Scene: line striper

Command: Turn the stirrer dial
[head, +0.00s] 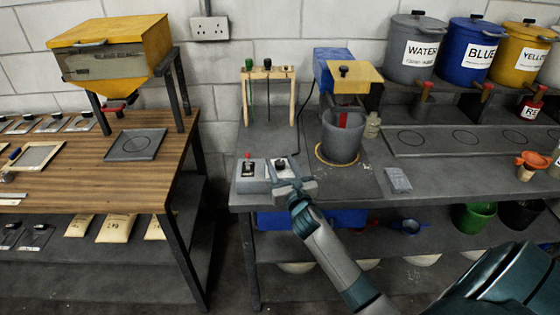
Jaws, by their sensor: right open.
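A small grey control box (252,184) sits near the front edge of the grey bench. My right gripper (289,178) is open at the right part of the box, close to the dial. I cannot tell whether its fingers touch the dial. The stirrer (350,78), blue and yellow, stands behind, with a red paddle (343,120) down in a grey bucket (341,144). My left gripper is not in view.
A wooden rack (268,73) with thin rods stands behind the box. Labelled tanks stand at the back right. A gap separates the bench from the wooden table (100,165) at left.

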